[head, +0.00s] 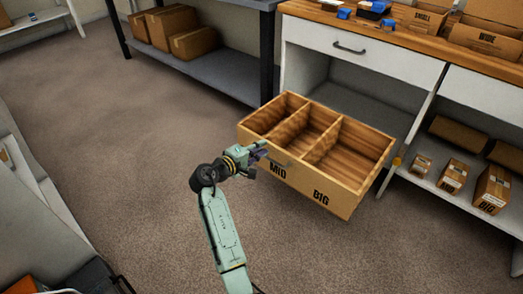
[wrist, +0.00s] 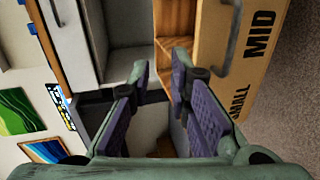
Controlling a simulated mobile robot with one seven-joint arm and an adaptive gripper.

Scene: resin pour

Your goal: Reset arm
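My arm reaches up from the bottom of the head view, and my gripper (head: 262,150) is beside the front left part of an open wooden drawer (head: 337,199). In the wrist view my gripper (wrist: 153,100) shows two purple-padded fingers spread apart with nothing between them. The drawer (wrist: 222,60) also shows there, sideways, with the labels MID and SMALL on its front. In the head view the drawer has several compartments and the labels MID and BIG; the compartments look empty. I cannot tell whether the gripper touches the drawer front.
A wooden-topped counter (head: 400,38) holds boxes and blue items at the upper right. Labelled boxes (head: 453,173) stand on the shelf right of the drawer. A dark-legged rack (head: 225,72) with cardboard boxes (head: 193,42) is behind. The carpet (head: 110,130) to the left is clear.

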